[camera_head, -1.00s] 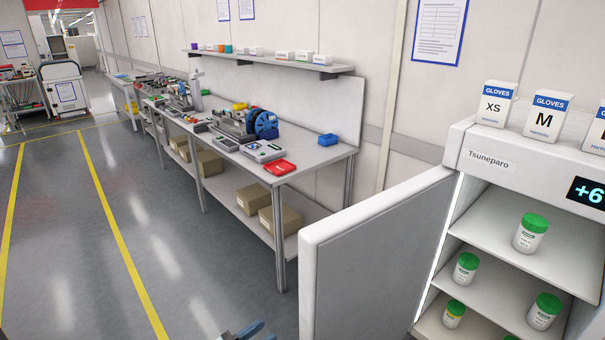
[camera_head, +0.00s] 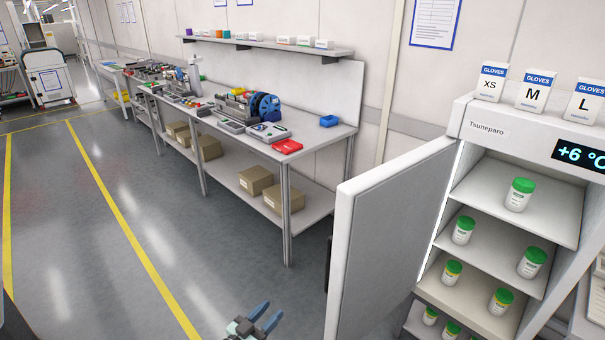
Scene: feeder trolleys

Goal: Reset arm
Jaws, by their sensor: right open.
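My right gripper (camera_head: 264,316) shows at the bottom middle, with blue fingertips spread apart and nothing between them. It is over the grey floor, left of the open door of the white fridge, and apart from it. The rest of the right arm is below the picture. My left gripper is not in the picture.
The white fridge door (camera_head: 385,235) stands open at the right. Green-lidded jars (camera_head: 519,194) stand on the fridge shelves (camera_head: 482,283). Glove boxes (camera_head: 535,91) stand on top. A long workbench (camera_head: 318,136) runs along the wall. The floor at left (camera_head: 95,250) is clear.

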